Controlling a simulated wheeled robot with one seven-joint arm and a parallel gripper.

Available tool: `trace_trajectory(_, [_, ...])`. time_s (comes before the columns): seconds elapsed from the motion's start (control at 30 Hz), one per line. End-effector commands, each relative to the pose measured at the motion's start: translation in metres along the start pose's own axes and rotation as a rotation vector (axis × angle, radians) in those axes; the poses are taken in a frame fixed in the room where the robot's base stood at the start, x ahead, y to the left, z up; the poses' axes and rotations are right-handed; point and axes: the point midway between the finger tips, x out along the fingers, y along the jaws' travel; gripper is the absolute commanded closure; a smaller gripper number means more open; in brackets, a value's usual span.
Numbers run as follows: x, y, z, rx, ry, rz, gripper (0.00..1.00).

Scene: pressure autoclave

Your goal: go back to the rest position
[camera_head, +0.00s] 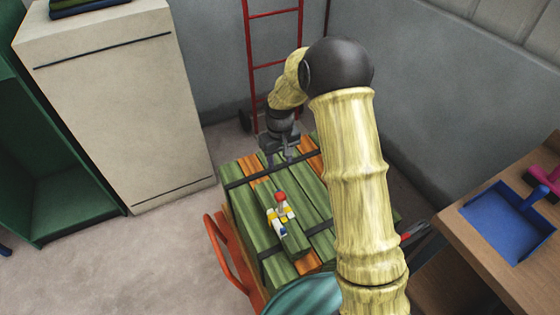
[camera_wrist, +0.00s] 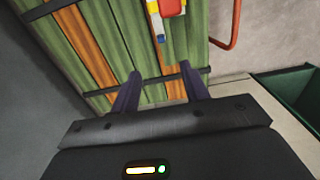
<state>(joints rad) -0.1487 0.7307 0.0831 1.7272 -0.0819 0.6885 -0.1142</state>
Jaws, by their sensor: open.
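My gripper (camera_head: 280,155) hangs over the far end of a crate-like top (camera_head: 308,195) of green and orange planks with dark straps. In the wrist view my gripper (camera_wrist: 163,88) shows two separated fingers with nothing between them. My arm reaches across the middle of the head view and hides part of the planks. A small object in white, yellow and blue with a red ball on top (camera_head: 281,212) stands on the planks, apart from my gripper. It also shows at the top of the wrist view (camera_wrist: 163,14), cut off by the frame edge.
A beige cabinet (camera_head: 120,110) and a green open shelf (camera_head: 70,200) stand at left. A red ladder-like frame (camera_head: 274,60) leans at the grey back wall. A wooden bench (camera_head: 490,255) with a blue dustpan (camera_head: 508,222) is at right. The floor at lower left is clear.

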Motion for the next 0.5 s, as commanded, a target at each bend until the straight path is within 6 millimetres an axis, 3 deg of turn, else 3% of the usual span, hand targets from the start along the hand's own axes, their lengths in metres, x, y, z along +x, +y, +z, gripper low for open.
trace_trajectory(0.37, [-0.001,0.000,0.001,0.001,0.001,0.001,0.55])
trace_trajectory(0.5, [-0.012,0.004,0.012,0.020,0.014,0.005,0.55])
